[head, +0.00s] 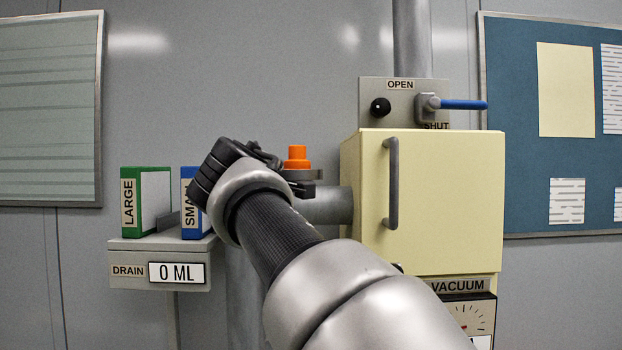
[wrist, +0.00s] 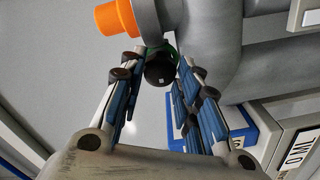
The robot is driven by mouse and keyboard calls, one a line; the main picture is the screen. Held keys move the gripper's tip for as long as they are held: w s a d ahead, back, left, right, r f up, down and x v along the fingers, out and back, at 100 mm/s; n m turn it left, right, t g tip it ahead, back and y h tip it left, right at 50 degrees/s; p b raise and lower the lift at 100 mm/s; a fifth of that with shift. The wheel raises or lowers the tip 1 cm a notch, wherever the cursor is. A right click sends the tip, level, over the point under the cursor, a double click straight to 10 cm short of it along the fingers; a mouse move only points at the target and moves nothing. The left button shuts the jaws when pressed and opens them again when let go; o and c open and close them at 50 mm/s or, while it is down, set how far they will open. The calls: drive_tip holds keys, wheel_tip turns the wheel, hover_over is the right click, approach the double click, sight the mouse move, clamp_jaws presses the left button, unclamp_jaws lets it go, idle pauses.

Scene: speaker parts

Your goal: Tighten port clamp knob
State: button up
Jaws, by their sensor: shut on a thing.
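The port clamp knob (wrist: 160,70) is a dark round knob with a small light mark on its end, seen in the wrist view. My gripper (wrist: 163,60) has one finger on each side of it and is shut on it near the fingertips. Some green shows just behind the knob. A grey port pipe (head: 328,205) joins the left side of the cream cabinet (head: 440,200). An orange cap (head: 297,157) stands upright on the port; it also shows in the wrist view (wrist: 117,17). In the head view my gripper (head: 262,155) hides the knob.
A shelf marked DRAIN, 0 ML (head: 160,246) holds a green LARGE box (head: 131,207) and a blue box (head: 187,200) close to my wrist. A blue-handled valve (head: 462,104) sits above the cabinet. A VACUUM gauge (head: 468,315) is below it.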

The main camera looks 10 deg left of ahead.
drive_tip(key=shift+f, duration=0.1)
drive_tip(key=o, duration=1.1)
drive_tip(key=shift+c, duration=0.2)
drive_tip(key=shift+s, duration=0.15)
drive_tip(key=v, duration=0.7)
drive_tip(key=shift+s, duration=0.15)
